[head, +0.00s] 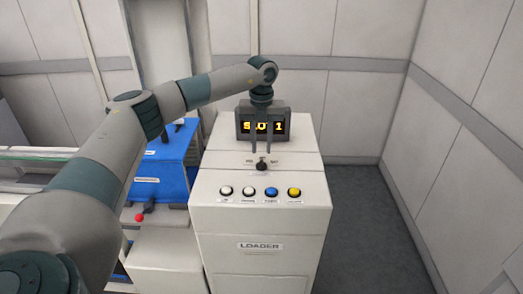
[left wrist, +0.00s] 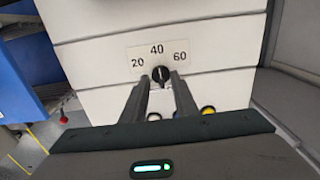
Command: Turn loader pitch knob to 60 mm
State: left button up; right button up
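The pitch knob (head: 262,165) is a small black dial on the sloped top of the white loader (head: 262,220). In the left wrist view the knob (left wrist: 160,74) sits below a label plate (left wrist: 158,54) reading 20, 40 and 60. Its light mark stands nearly upright, toward 40. My left gripper (head: 262,150) points down over the knob, hiding the middle of the label in the head view. In the left wrist view its fingertips (left wrist: 161,80) stand apart, one on each side of the knob, with small gaps seeming to show. My right gripper is out of view.
A display (head: 264,125) reading SLOT 1 stands behind the fingers. White, blue and yellow buttons (head: 260,191) line the loader's front top. A blue unit (head: 165,165) and a red button (head: 139,217) are at the left. Open floor (head: 370,220) lies at the right.

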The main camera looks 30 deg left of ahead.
aim_at(261, 164)
pick_arm(q)
jog(key=shift+f+p, duration=0.5)
jog(key=shift+f, duration=1.5)
grip_shut()
